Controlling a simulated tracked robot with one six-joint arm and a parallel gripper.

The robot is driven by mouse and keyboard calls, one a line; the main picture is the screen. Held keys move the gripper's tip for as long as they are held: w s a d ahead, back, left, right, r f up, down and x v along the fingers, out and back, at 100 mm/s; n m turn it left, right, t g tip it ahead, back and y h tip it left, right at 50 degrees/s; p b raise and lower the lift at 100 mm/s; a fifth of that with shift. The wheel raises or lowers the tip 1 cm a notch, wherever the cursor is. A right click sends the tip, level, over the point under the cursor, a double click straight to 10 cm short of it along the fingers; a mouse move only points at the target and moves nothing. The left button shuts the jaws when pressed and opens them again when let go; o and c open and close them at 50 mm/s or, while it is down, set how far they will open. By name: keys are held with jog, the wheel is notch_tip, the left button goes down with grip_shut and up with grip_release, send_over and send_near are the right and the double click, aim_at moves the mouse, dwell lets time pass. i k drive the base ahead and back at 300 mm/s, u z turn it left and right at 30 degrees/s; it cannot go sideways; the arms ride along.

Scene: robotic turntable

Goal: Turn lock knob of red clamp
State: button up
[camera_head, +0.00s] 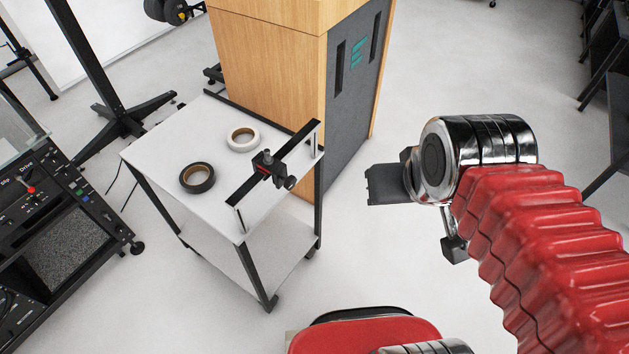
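A small black clamp with a red strip (264,170) sits on a black bar along the right side of a white cart's top. A dark round knob (290,182) sticks out at its lower right; it looks like the lock knob. My gripper (384,185) is at the end of my red-sleeved arm, right of the clamp and well apart from it. Only a dark flat part of it shows beside the silver wrist joint. The fingers cannot be told apart, and I cannot see whether they are open or shut.
The white cart (165,145) carries a black tape roll (197,178) and a white tape roll (243,139). A wooden cabinet (265,60) stands behind it. A control console (60,215) and a black stand (122,118) are at left. Floor right of the cart is clear.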

aim_at(290, 182)
jog(key=z, duration=0.2)
jog(key=k, duration=0.9)
jog(key=u, duration=1.2)
jog(key=i, duration=1)
jog(key=u, duration=0.1)
